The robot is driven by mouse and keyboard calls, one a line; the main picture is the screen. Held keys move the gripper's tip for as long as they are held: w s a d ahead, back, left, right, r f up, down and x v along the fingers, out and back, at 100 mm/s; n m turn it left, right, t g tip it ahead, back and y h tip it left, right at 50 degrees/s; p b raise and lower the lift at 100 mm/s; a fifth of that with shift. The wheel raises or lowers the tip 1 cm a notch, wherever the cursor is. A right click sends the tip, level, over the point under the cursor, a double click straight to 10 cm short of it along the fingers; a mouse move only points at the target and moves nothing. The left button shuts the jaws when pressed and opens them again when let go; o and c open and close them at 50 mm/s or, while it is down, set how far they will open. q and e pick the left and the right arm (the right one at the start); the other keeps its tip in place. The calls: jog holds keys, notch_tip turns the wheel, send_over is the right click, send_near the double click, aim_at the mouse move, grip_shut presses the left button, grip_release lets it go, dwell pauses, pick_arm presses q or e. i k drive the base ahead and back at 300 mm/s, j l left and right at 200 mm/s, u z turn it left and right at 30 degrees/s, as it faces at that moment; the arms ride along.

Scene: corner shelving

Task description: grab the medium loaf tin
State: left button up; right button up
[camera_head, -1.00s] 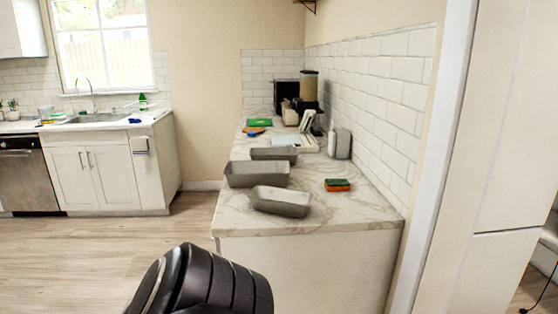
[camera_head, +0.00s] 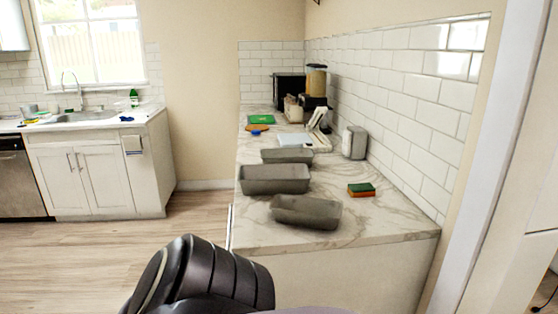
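Three grey loaf tins stand on the marble counter in the head view. The front tin (camera_head: 306,212) sits nearest the counter's front edge, slightly turned. The middle tin (camera_head: 274,180) is behind it to the left, near the counter's left edge, and looks the largest. The back tin (camera_head: 287,156) lies behind that one and looks the smallest. By apparent size the front tin seems the medium one, but distance makes this uncertain. All three are apart from any gripper. Neither of my grippers shows; only a black ribbed part of my own arm is at the bottom.
A green and orange sponge (camera_head: 361,190) lies right of the tins. A toaster (camera_head: 354,142) stands by the tiled wall. A blender (camera_head: 315,86) and green board (camera_head: 261,119) are farther back. Open wooden floor (camera_head: 130,250) lies left of the counter (camera_head: 380,225).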

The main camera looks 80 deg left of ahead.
aim_at(287, 159)
jog(key=k+j, duration=0.2)
jog(key=j, duration=0.25)
jog(key=k+j, duration=0.2)
jog(key=j, duration=0.25)
jog(key=k+j, duration=0.2)
jog(key=j, duration=0.2)
jog(key=k+j, duration=0.2)
jog(key=j, duration=0.25)
jog(key=k+j, duration=0.2)
jog(key=j, duration=0.25)
jog(key=k+j, duration=0.2)
jog(key=j, duration=0.25)
jog(key=k+j, duration=0.2)
jog(key=j, duration=0.2)
jog(key=k+j, duration=0.2)
jog(key=j, duration=0.25)
